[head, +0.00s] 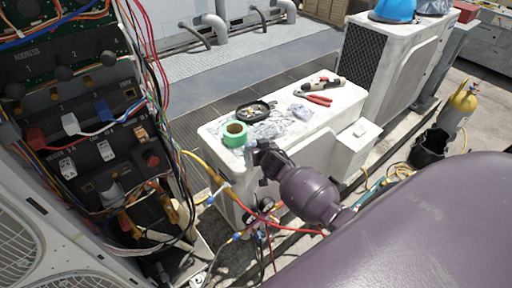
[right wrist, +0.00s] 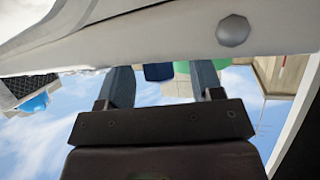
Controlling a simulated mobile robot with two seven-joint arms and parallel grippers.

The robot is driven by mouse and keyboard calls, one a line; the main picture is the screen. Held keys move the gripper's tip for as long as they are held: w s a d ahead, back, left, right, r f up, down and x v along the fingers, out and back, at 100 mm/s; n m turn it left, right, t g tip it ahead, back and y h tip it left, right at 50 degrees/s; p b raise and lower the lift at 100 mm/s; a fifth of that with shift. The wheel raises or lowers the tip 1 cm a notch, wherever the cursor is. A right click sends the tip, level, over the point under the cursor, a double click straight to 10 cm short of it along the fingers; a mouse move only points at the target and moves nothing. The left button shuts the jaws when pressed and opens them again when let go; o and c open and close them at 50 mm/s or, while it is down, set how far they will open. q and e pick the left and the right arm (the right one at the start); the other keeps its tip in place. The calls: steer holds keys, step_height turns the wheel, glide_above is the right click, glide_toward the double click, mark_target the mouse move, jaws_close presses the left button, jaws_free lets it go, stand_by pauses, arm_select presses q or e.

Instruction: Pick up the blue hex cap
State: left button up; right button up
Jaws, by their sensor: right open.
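My right gripper (head: 257,148) is at the near edge of the white condenser's top (head: 283,140), just right of the green tape roll (head: 235,134). In the right wrist view its two fingers stand apart. A small dark blue thing (right wrist: 158,72), probably the blue hex cap, shows between the fingers, closer to the left one. A green patch, likely the tape roll (right wrist: 183,67), shows beside it. I cannot tell whether the fingers touch the blue thing. In the head view I cannot make out the cap, probably hidden by the gripper. My left gripper is not in view.
A black tray (head: 254,110), red pliers (head: 319,100) and a tool (head: 322,86) lie on the condenser top. An open wiring panel (head: 90,160) stands at the left. Gauges (head: 266,205) and hoses hang in front. A blue helmet (head: 394,10) sits on another unit.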

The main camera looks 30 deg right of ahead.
steer(key=c, duration=1.1)
steer(key=shift+r, duration=0.6)
step_height(320, 180, up, 19)
steer(key=p, duration=0.3)
